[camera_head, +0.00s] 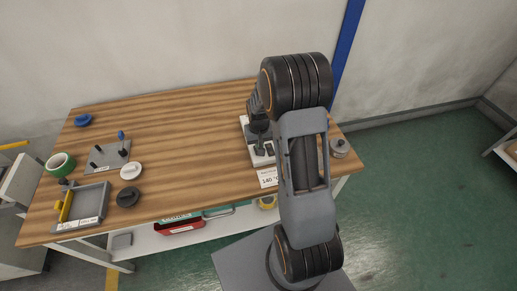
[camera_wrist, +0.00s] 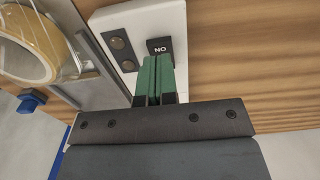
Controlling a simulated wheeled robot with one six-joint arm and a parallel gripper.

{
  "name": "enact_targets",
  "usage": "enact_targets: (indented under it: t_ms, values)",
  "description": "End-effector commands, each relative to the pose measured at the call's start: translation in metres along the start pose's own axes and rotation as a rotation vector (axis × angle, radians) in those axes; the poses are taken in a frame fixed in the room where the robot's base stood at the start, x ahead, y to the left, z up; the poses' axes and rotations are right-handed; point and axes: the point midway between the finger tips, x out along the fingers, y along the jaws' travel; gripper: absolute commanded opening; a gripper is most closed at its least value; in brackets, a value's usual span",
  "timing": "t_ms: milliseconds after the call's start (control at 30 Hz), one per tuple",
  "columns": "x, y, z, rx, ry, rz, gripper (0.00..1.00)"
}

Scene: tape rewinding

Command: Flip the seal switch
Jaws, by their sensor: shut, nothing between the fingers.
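The switch (camera_wrist: 160,46) is a black block with white letters that read "NO" in the wrist view. It sits on a white panel (camera_wrist: 170,17) beside two dark round buttons (camera_wrist: 120,43) on a dark plate. My gripper (camera_wrist: 158,59) has green fingers pressed together, with nothing between them. Its tips are right at the switch's lower edge in the wrist view; whether they touch it I cannot tell. The tips hide that edge. In the head view my gripper (camera_head: 260,146) is over the white device (camera_head: 245,122) at the table's right end, largely hidden by my arm.
A tape roll (camera_wrist: 30,45) sits in a grey holder left of the panel in the wrist view. In the head view, the wooden table (camera_head: 190,130) is clear in the middle. A grey tray (camera_head: 90,206), a peg stand (camera_head: 108,157) and a green roll (camera_head: 60,164) stand left.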

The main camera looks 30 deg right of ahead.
Motion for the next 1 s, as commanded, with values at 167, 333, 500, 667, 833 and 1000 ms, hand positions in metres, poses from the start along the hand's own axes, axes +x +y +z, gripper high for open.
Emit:
enact_targets:
  t_ms: [167, 333, 500, 667, 833, 1000]
  values:
    - [0.000, 0.000, 0.000, 0.000, 0.000, 0.000, 0.00]
    - [0.002, 0.000, 0.000, 0.000, 0.000, 0.000, 0.00]
    - [0.004, 0.000, 0.000, 0.000, 0.000, 0.000, 0.00]
    - [0.006, 0.000, 0.000, 0.000, 0.000, 0.000, 0.00]
    - [0.009, 0.000, 0.000, 0.000, 0.000, 0.000, 0.00]
    - [0.012, 0.000, 0.000, 0.000, 0.000, 0.000, 0.00]
